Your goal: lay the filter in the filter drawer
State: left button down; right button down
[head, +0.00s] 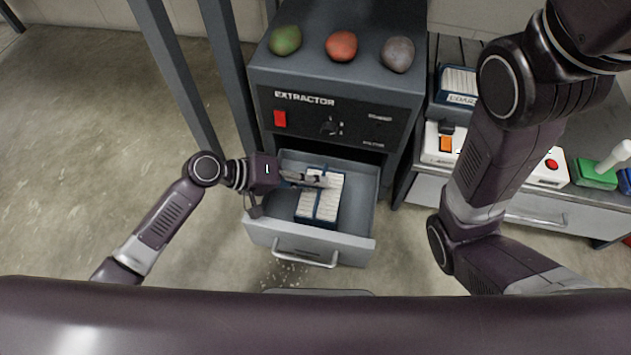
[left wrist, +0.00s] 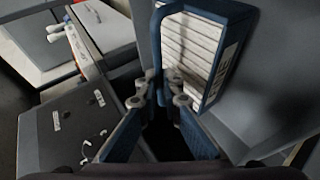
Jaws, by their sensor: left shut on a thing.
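The filter (head: 327,205) has white pleats in a dark blue frame with a blue strip across its middle. It is inside the outline of the open grey filter drawer (head: 290,238), pleats facing up. I cannot tell whether it rests on the drawer floor. My left gripper (head: 318,180) reaches in over the drawer's left side and is shut on the filter. In the left wrist view the fingers (left wrist: 166,88) close at the filter's blue handle strip, and the pleats (left wrist: 195,50) show beyond. My right arm is at the right; its gripper is out of frame.
The extractor (head: 340,115) stands above the drawer, with a red switch, a knob and three coloured rocks on top. A low grey cabinet at the right carries a boxed filter (head: 457,82), a white device (head: 438,145) and a green block (head: 594,173). White crumbs lie on the floor before the drawer.

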pick_arm(q)
jog(key=shift+s+f, duration=0.2)
jog(key=shift+f, duration=0.3)
jog(key=shift+s+f, duration=0.15)
jog(key=shift+f, duration=0.3)
jog(key=c, duration=2)
grip_release()
jog(key=shift+c, duration=0.2)
jog(key=shift+f, duration=0.1)
jog(key=shift+a, duration=0.15)
jog(key=a+r, duration=0.6)
jog(key=shift+s+a, duration=0.2)
jog(key=shift+s, duration=0.25)
jog(key=shift+r, duration=0.1)
